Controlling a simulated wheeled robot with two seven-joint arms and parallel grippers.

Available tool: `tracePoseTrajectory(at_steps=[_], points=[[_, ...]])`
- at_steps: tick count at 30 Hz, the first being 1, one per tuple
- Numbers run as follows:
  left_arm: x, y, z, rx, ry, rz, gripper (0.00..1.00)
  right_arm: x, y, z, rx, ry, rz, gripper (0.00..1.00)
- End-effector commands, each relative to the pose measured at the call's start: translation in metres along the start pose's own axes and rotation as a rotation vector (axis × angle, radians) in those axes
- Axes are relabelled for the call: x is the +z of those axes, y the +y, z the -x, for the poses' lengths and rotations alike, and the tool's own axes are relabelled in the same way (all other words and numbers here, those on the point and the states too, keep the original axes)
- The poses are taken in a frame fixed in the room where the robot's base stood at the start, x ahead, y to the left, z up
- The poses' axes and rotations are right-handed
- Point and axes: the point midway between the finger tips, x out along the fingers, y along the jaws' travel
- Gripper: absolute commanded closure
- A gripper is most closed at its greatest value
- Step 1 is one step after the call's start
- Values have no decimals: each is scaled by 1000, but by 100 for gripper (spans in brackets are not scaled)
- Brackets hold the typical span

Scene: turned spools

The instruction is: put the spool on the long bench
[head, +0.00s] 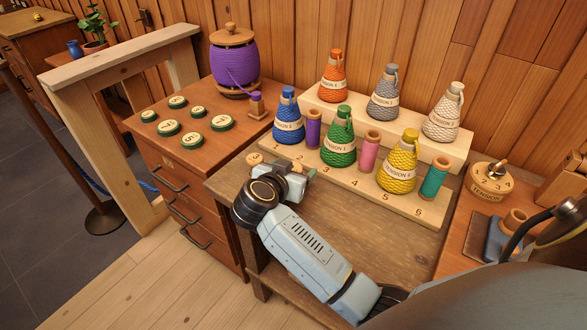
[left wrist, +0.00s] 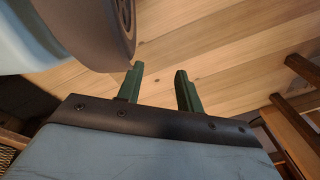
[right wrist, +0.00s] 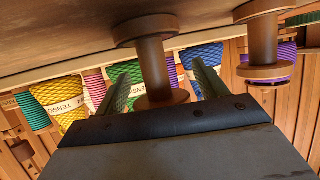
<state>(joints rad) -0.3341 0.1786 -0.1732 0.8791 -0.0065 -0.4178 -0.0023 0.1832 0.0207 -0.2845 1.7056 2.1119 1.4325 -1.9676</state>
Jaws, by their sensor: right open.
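A plain brown wooden spool (right wrist: 152,62) stands on the wooden bench (head: 345,225), between the fingers of my right gripper (right wrist: 160,88) in the right wrist view. The fingers are open, with a gap on each side of the spool. In the head view my right gripper (head: 292,168) is low over the bench's back left part, and its body hides most of that spool. A second plain spool (right wrist: 262,45) stands beside it; its top shows in the head view (head: 255,159). My left gripper (left wrist: 160,88) is open and empty above the floor, outside the head view.
A stepped rack (head: 420,205) with several yarn cones and coloured spools stands behind the gripper. A drawer cabinet (head: 190,165) with green discs and a large purple spool (head: 234,62) is to the left. The bench's front middle is bare.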

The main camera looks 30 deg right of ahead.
Motion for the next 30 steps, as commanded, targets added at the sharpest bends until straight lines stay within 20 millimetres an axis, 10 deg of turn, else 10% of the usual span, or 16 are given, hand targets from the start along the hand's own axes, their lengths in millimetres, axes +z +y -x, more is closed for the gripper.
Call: tracePoseTrajectory(at_steps=[8,21,30], points=[[-3,0,2,0,3,1,64,-3,0,7,-2,-1,-1,28],[56,6,4,12,-32,-21,64,-4,0,91,-1,-4,-1,28],[55,11,9,19,-29,-17,64,-3,0,120,0,0,-1,28]])
